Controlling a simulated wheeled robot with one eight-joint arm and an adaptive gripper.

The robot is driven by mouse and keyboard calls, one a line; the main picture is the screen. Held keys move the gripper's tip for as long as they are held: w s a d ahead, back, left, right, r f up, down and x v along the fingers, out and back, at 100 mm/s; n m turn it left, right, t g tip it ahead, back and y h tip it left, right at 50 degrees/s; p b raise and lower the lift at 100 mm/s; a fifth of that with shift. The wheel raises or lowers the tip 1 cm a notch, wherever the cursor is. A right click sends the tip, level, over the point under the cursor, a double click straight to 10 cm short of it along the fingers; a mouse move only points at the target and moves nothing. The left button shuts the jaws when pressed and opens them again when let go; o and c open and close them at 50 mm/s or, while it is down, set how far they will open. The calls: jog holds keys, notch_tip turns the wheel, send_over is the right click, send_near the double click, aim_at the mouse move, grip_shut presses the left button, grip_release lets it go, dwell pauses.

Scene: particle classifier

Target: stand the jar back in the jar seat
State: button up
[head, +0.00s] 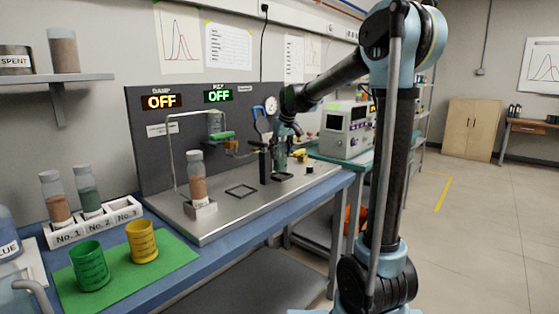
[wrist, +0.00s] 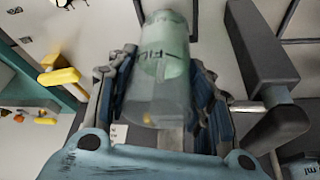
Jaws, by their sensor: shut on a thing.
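My gripper (head: 284,143) is shut on a clear jar with a pale green tint (wrist: 163,70). In the wrist view the jar stands between the two fingers with dark marks on its side. In the head view the jar (head: 280,161) is small and partly hidden, over the right part of the metal platform, near a dark square frame (head: 283,177). I cannot tell whether the jar touches the frame. I cannot tell for sure which is the jar seat.
A dark post (head: 265,163) stands close left of my gripper. A jar of orange powder (head: 197,182) sits in a white block. The numbered rack (head: 95,226) holds two jars, with No. 3 empty. Green (head: 89,267) and yellow (head: 142,242) cups stand on a green mat.

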aim_at(280, 157)
jog(key=shift+f, duration=1.5)
jog(key=o, duration=1.3)
jog(key=v, duration=1.2)
jog(key=shift+s+d, duration=0.1)
